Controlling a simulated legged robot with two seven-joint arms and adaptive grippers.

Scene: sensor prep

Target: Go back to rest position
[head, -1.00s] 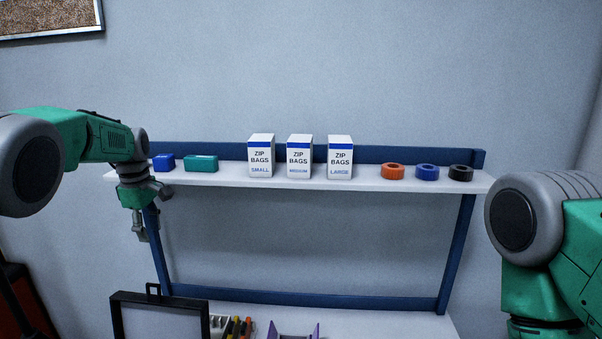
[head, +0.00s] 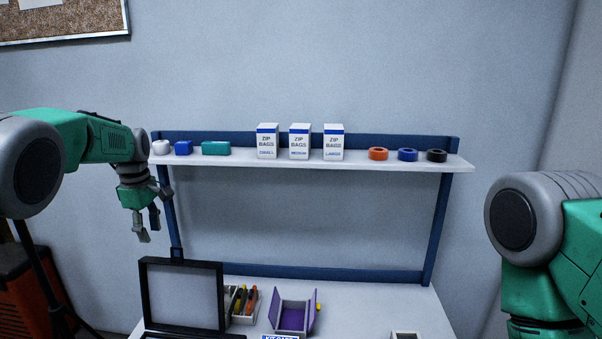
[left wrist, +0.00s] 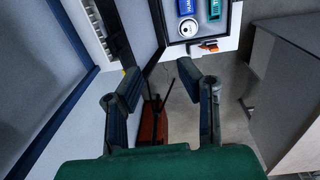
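My left gripper (head: 148,227) hangs pointing down at the left, in front of the left post of the shelf frame. In the left wrist view its two fingers (left wrist: 162,90) are spread apart with nothing between them. My right arm (head: 540,240) shows at the right edge of the head view, but its gripper is out of view.
A shelf (head: 350,163) holds zip-bag boxes (head: 300,144), tape rolls (head: 407,155) and small blocks (head: 215,148). Below, the table (head: 385,310) bears an open black case (head: 182,262), a tool bin (head: 243,318) and a purple-lined box (head: 291,317). A red cabinet (head: 30,290) stands at left.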

